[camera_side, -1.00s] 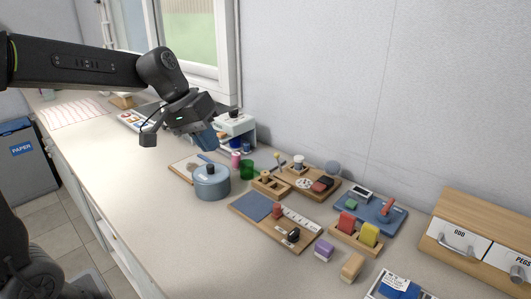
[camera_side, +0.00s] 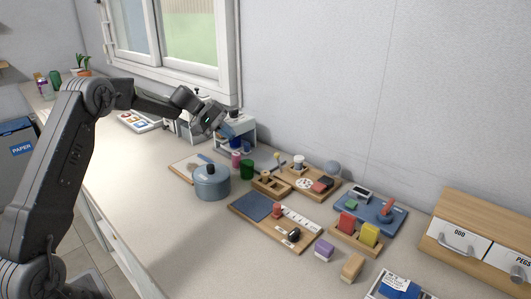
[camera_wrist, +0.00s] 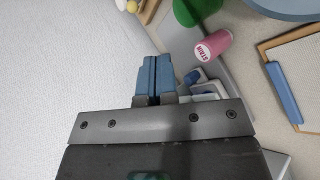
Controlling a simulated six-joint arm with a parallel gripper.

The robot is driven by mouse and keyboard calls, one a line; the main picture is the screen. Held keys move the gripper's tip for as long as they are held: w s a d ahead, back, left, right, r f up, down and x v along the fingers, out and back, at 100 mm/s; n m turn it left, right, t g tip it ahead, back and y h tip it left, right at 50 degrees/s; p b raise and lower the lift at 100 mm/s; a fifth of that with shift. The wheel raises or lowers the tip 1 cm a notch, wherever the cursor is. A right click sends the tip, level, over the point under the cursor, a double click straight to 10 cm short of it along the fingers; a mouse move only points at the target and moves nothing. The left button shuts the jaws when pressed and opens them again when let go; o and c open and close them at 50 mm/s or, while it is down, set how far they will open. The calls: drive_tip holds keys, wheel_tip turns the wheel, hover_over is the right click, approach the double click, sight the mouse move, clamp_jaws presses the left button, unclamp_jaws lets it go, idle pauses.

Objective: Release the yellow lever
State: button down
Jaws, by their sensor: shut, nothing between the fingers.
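No part is clearly readable as a yellow lever. A small yellow-tipped stick (camera_side: 277,155) stands by the wooden trays in the side view, and a small yellow knob (camera_wrist: 132,6) shows at the top edge of the wrist view; I cannot tell whether either is the lever. My gripper (camera_side: 228,132) is shut and empty, with its blue fingers over or beside a white stand (camera_side: 247,127) near the wall. In the wrist view my gripper (camera_wrist: 153,62) has its blue fingers together. A white-and-blue part (camera_wrist: 205,86) lies beside them, partly hidden.
Wooden trays with blocks (camera_side: 275,222) and a drawer box (camera_side: 480,240) lie to the right. The front left counter is clear.

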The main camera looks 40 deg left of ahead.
idle(0.3)
approach(279, 163)
drive_tip(key=f, duration=0.1)
drive_tip(key=a+f, duration=0.1)
drive_tip(key=f, duration=0.1)
drive_tip(key=shift+w+a+f, duration=0.15)
drive_tip(key=shift+a+f, duration=0.05)
drive_tip(key=shift+a, duration=0.2)
drive_tip(key=w+d, duration=0.2)
drive_tip(key=shift+d, duration=0.4)
drive_tip(key=shift+w+d, duration=0.3)
drive_tip(key=shift+d, duration=0.15)
drive_tip(key=shift+r, duration=0.1)
drive_tip(key=shift+d+r+y, duration=0.1)
drive_tip(key=shift+d+y, duration=0.1)
drive_tip(key=shift+y, duration=0.5)
